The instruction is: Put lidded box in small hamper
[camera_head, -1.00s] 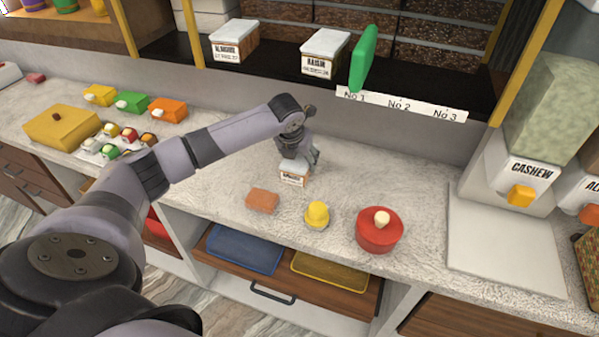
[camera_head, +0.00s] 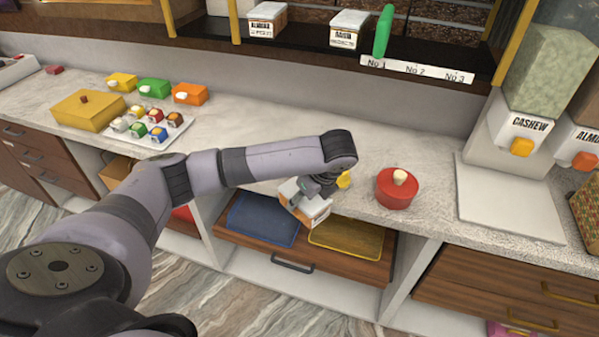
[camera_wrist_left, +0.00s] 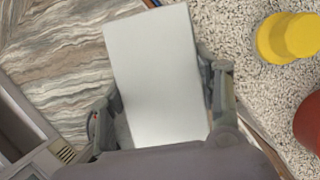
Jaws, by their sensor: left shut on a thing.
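The lidded box (camera_head: 312,213) has a pale lid, an orange-brown body and a white label. My left gripper (camera_head: 308,196) is shut on it and holds it tilted, near the counter's front edge, with the open drawer behind and below it in the picture. In the left wrist view the pale lid (camera_wrist_left: 155,75) fills the space between the two fingers (camera_wrist_left: 163,100). A woven patterned container (camera_head: 586,212) is cut off at the right edge; I cannot tell whether it is the small hamper. My right gripper is not in view.
A red lidded pot (camera_head: 396,190) and a partly hidden yellow piece (camera_head: 344,180) stand on the counter (camera_head: 420,220). The drawer holds a blue tray (camera_head: 262,222) and a yellow tray (camera_head: 345,238). A white board (camera_head: 505,200) lies below the cashew dispenser (camera_head: 535,75).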

